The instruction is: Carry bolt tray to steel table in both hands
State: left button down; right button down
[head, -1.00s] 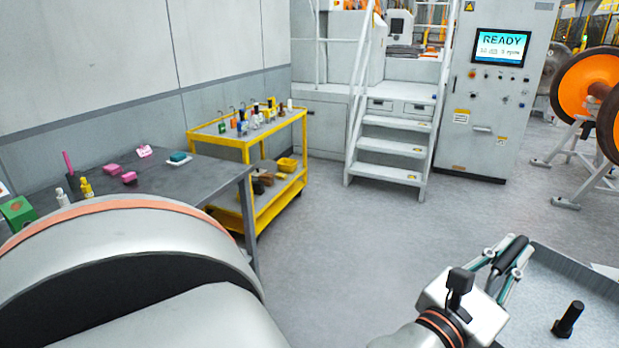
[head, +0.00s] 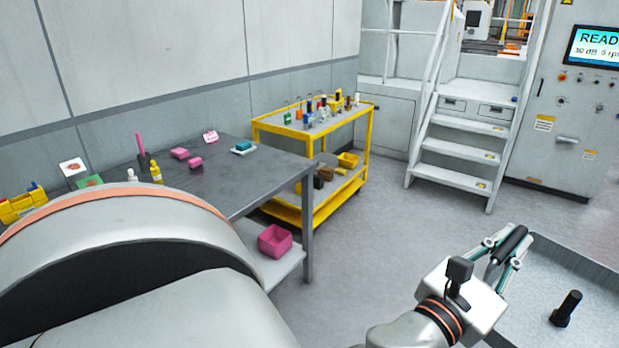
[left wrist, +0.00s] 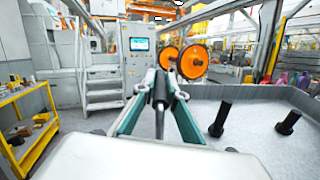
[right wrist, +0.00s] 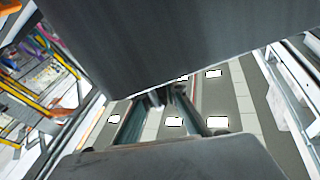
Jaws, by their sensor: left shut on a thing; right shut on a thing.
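The bolt tray (head: 540,300) is a grey shallow tray at the lower right of the head view, partly cut off. A black bolt (head: 566,308) stands upright in it; the left wrist view shows two bolts (left wrist: 220,118) in the tray. My left gripper (head: 510,246) is shut on the tray's black handle (left wrist: 160,92) at its near left side. My right gripper (right wrist: 160,100) shows only in the right wrist view, shut beside a large dark grey surface that looks like the tray; its contact is mostly hidden. The steel table (head: 225,178) stands at left, away from the tray.
Pink blocks (head: 180,153), a teal piece (head: 243,146) and small bottles (head: 156,172) sit on the table. A pink bin (head: 275,241) is on its lower shelf. A yellow cart (head: 312,195) stands behind, steps (head: 465,150) further right. The floor (head: 365,265) between is clear.

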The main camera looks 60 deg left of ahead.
aim_at(211, 196)
jog(key=i+j+u, duration=0.2)
jog(key=j+u, duration=0.25)
jog(key=i+j+u, duration=0.25)
jog(key=j+u, duration=0.25)
jog(key=i+j+u, duration=0.2)
jog(key=i+u, duration=0.5)
jog(key=u, duration=0.15)
jog(key=i+l+u, duration=0.1)
jog(key=i+u, duration=0.25)
jog(key=i+l+u, duration=0.15)
jog(key=u, duration=0.25)
jog(key=i+u, duration=0.2)
jog(key=u, duration=0.15)
jog(key=i+l+u, duration=0.1)
jog(key=u, duration=0.25)
jog(key=i, duration=0.05)
